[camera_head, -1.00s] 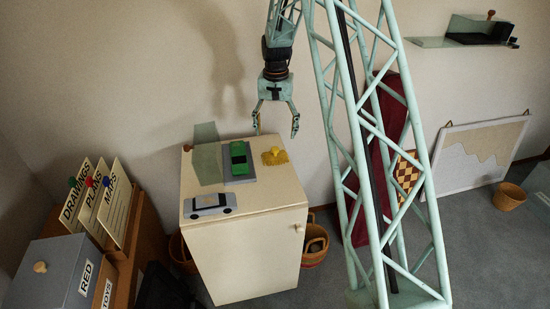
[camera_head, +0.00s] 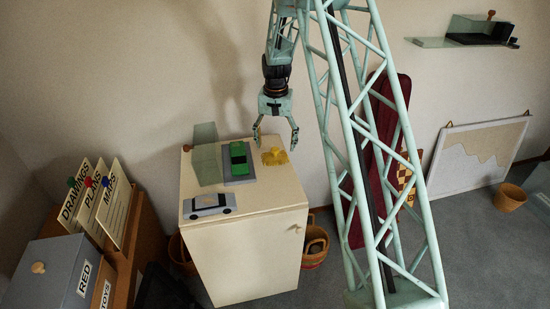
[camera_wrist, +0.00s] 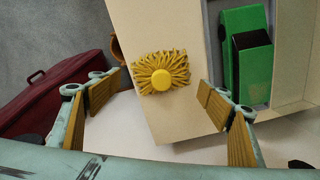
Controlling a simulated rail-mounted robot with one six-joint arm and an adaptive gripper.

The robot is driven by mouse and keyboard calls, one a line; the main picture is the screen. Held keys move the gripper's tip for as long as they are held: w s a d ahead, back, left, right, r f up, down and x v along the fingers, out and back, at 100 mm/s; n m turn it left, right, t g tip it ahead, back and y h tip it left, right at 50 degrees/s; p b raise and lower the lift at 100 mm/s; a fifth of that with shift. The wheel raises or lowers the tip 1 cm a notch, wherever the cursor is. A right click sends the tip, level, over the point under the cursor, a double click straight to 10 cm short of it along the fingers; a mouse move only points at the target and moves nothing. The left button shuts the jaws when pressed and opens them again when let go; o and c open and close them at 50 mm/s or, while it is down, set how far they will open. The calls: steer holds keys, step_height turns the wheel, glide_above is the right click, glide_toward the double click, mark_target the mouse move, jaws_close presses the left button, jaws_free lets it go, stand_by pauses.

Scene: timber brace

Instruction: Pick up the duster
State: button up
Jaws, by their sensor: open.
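The duster (camera_head: 274,157) is a yellow, fringed piece with a round yellow knob, lying at the back right of the white cabinet's top. In the wrist view the duster (camera_wrist: 161,72) shows from above, its strands spread around the knob. My gripper (camera_head: 276,146) is open and empty, its fingers pointing down above the duster. In the wrist view my gripper's wood-coloured finger pads (camera_wrist: 160,95) stand wide apart at either side. The duster lies between and beyond them, apart from both. Nothing of the duster is hidden in the wrist view.
The white cabinet (camera_head: 250,240) also holds a green toy car (camera_head: 239,158) on a grey base, a silver toy car (camera_head: 210,204) and a glass panel (camera_head: 207,160). A red case (camera_head: 375,150) leans behind my lattice column. The cabinet top's front right is clear.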

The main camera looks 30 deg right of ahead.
mark_target(275, 149)
steer(key=shift+w+a+f+b, duration=0.1)
steer(key=shift+f+b, duration=0.35)
steer(key=shift+f, duration=2.15)
steer(key=shift+c, duration=0.4)
steer(key=c, duration=0.8)
